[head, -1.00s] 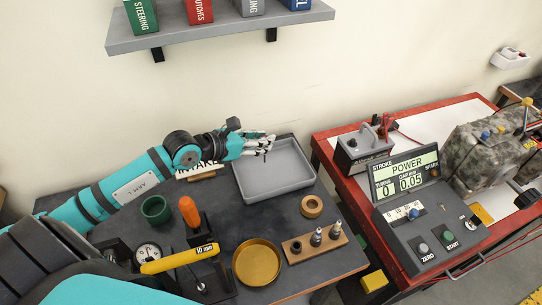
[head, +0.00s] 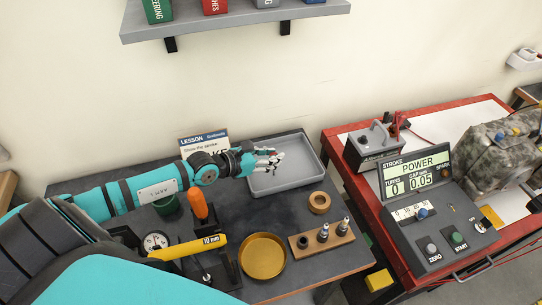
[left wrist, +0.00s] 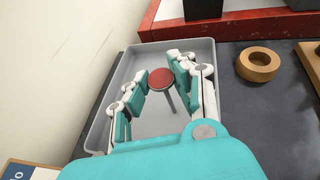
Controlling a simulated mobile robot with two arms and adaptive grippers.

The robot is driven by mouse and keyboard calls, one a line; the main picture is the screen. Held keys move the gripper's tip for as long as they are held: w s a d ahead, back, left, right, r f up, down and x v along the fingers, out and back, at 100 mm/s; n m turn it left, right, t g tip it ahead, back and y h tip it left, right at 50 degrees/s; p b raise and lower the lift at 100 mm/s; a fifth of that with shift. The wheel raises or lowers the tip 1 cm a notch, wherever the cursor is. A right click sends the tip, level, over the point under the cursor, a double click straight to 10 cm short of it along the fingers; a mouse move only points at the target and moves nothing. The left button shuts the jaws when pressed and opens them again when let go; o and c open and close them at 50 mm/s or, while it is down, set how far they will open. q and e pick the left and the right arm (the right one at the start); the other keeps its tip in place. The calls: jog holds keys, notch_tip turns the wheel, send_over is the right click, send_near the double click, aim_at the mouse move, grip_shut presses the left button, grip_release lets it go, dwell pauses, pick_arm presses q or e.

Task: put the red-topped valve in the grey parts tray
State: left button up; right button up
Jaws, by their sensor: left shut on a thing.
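The red-topped valve (left wrist: 162,80) shows in the left wrist view as a round red disc with a thin grey stem slanting down. My left gripper (left wrist: 160,92) is shut on it, with the fingers on both sides of the disc. The grey parts tray (left wrist: 88,132) lies below the gripper and the valve. In the head view my left gripper (head: 268,160) is over the left part of the tray (head: 290,184), and the valve is too small to make out there. I cannot tell whether the stem touches the tray floor. My right gripper is out of view.
A wooden ring (head: 319,202), a brass dish (head: 262,256) and a wooden block with metal parts (head: 322,241) are near the tray. A lesson card (head: 205,143) stands behind my left arm. The red bench (head: 345,177) is to the right.

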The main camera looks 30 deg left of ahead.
pick_arm(q)
jog(key=shift+f, duration=0.15)
jog(key=o, duration=0.9)
jog(key=shift+o, duration=0.2)
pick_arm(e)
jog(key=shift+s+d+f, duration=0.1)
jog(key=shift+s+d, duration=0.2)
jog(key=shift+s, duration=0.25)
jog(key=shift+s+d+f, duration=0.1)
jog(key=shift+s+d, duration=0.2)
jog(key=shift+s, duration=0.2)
